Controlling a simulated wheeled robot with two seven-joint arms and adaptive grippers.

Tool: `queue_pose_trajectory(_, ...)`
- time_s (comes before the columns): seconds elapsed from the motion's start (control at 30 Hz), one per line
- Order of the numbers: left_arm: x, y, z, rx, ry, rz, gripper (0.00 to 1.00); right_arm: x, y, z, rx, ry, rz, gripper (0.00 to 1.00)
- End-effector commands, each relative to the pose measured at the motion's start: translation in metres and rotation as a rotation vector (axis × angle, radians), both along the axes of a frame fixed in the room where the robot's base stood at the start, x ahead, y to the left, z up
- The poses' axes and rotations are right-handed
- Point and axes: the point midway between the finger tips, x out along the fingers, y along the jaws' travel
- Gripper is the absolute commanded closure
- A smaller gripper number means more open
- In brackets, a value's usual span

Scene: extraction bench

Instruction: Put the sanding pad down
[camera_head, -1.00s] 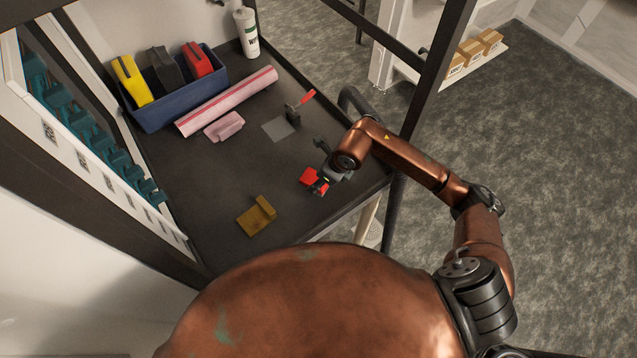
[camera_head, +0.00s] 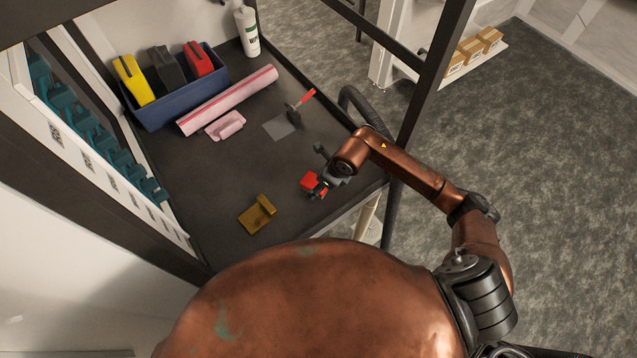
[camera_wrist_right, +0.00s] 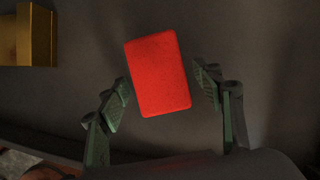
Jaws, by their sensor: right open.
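A red sanding pad (camera_head: 309,182) is at my right gripper, low over or on the dark bench top near its front right edge. In the right wrist view the pad (camera_wrist_right: 158,74) shows as a plain red rectangle, slightly tilted, between the two fingers. My right gripper (camera_wrist_right: 164,88) is open, with a finger close to each side of the pad and narrow gaps. In the head view the right gripper (camera_head: 320,184) is partly hidden by its own wrist. My left gripper is out of view.
The bench middle is clear.

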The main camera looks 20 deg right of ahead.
Motion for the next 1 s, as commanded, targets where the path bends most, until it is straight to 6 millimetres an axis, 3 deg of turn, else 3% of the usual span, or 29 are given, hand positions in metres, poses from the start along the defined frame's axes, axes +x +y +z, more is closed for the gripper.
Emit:
queue_pose_trajectory(0.33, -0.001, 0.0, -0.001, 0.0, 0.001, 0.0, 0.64, -0.002, -0.004, 0.013, -0.001, -0.005, -0.001, 0.4)
queue_pose_trajectory(0.73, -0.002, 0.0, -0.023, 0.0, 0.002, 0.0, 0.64, -0.025, -0.024, 0.087, -0.002, -0.006, 0.001, 0.4)
queue_pose_trajectory(1.0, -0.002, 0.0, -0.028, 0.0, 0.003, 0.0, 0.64, -0.033, -0.031, 0.112, -0.001, -0.002, 0.0, 0.4)
